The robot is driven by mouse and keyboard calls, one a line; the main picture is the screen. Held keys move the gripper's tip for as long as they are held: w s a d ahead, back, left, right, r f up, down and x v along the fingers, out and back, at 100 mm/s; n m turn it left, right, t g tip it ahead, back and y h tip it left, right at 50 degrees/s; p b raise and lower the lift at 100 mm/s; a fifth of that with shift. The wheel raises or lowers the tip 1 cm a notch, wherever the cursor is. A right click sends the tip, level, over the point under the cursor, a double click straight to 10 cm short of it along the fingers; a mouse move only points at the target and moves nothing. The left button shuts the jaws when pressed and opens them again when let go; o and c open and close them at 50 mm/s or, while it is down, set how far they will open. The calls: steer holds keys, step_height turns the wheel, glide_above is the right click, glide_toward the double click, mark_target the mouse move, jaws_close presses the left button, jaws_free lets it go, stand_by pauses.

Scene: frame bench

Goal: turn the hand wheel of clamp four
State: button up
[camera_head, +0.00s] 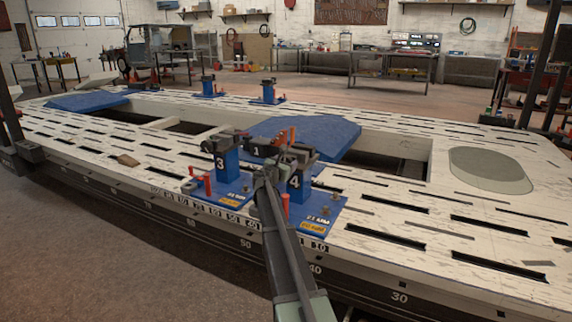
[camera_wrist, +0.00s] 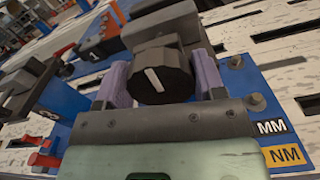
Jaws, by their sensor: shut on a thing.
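Clamp four is a blue post (camera_head: 302,186) with a white 4 and a dark metal head, at the near edge of the white bench. Its hand wheel (camera_wrist: 168,72) is a black faceted knob with a white line, slightly tilted, on its face. My gripper (camera_wrist: 158,82) has its two purple fingers on either side of the wheel and is shut on it. In the head view, my gripper (camera_head: 265,170) reaches clamp four from the front, and the arm hides the wheel there.
Clamp three (camera_head: 226,165) stands close on the left, with red handles (camera_head: 207,184) near its base. A blue sheet (camera_head: 310,134) lies behind the clamps. The bench top (camera_head: 400,205) has slots and a large opening. Two more blue clamps (camera_head: 268,93) stand at the far edge.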

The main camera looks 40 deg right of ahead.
stand_by(0.3)
steer(key=o, duration=0.9)
steer(key=shift+o, duration=0.2)
steer(key=shift+a, duration=0.1)
steer(key=v, duration=1)
steer(key=shift+a, duration=0.3)
steer(key=shift+s, duration=0.15)
